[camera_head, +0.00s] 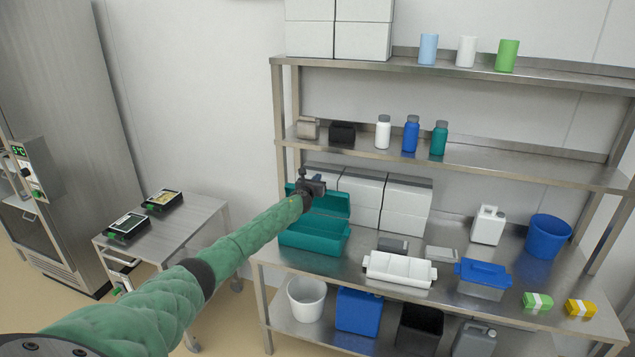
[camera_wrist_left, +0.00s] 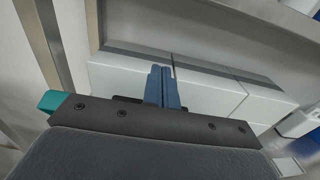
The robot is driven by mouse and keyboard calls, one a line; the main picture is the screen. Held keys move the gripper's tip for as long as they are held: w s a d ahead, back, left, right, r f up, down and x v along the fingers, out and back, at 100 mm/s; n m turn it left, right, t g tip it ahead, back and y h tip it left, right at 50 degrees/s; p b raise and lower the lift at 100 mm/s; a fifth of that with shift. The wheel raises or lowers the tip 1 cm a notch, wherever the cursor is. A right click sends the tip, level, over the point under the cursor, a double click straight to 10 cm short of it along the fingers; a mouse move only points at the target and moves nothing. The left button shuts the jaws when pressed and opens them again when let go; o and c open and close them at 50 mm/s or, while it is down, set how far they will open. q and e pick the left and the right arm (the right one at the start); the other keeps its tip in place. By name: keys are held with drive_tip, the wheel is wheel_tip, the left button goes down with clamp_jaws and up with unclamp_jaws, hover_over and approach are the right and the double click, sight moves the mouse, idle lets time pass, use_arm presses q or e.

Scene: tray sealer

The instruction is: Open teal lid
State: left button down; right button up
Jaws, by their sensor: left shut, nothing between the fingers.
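A teal box (camera_head: 305,240) stands at the left end of the steel table. Its teal lid (camera_head: 334,206) is raised at the back, tilted up and away from the box, so the box looks open. My left gripper (camera_head: 318,180) is at the lid's upper edge, in front of the white boxes. In the left wrist view its blue fingers (camera_wrist_left: 162,88) are together with nothing between them. A bit of teal (camera_wrist_left: 52,101) shows at the left there. Whether the gripper touches the lid cannot be told. My right gripper is not in view.
White boxes (camera_head: 405,208) stand close behind the teal box. A white container (camera_head: 398,270) and a blue-lidded bin (camera_head: 483,278) stand to its right. The middle shelf (camera_head: 480,158) overhangs the back. A low steel cart (camera_head: 180,235) stands at left.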

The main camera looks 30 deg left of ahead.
use_arm(q)
drive_tip(key=shift+w, duration=0.2)
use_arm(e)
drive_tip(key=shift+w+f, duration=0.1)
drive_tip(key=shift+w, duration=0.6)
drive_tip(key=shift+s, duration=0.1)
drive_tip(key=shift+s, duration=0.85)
